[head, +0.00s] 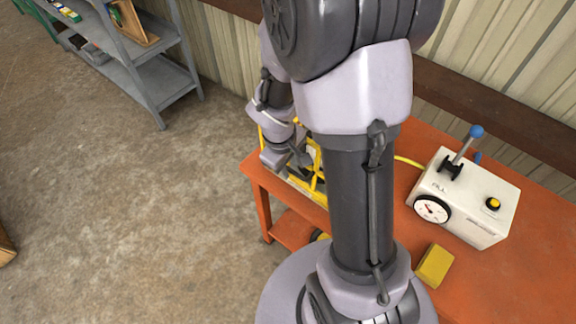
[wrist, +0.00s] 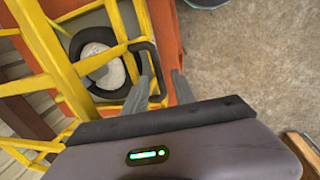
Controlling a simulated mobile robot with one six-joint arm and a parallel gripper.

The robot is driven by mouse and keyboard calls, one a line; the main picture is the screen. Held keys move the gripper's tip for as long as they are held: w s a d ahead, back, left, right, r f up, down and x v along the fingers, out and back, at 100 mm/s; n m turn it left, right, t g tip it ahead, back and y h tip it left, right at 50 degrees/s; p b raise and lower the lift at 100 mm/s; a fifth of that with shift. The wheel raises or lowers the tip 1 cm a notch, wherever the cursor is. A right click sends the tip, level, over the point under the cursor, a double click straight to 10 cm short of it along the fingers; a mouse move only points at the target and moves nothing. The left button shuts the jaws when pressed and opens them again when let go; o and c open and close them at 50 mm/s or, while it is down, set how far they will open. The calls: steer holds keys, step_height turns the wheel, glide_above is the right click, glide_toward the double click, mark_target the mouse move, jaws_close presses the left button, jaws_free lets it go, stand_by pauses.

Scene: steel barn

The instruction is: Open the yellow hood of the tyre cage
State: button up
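The yellow tyre cage (head: 320,170) stands at the left end of the orange bench, largely hidden behind my arm. In the wrist view its yellow bars (wrist: 88,18) cross over a black tyre (wrist: 78,42) with a pale hub. A black handle (wrist: 152,52) sticks out from the yellow frame. My gripper (wrist: 162,76) is open, its two grey fingers apart, close to the handle; I cannot tell whether they touch it. In the head view my gripper (head: 300,160) is at the cage's near side. Whether the hood is fully down cannot be told.
A white control box (head: 465,195) with a gauge, blue-knobbed lever and yellow button stands on the orange bench (head: 520,275). A yellow block (head: 434,266) lies before it. A grey shelf (head: 155,78) stands back left.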

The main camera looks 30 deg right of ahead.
steer(key=shift+f, duration=0.1)
jaws_close()
stand_by(1.4)
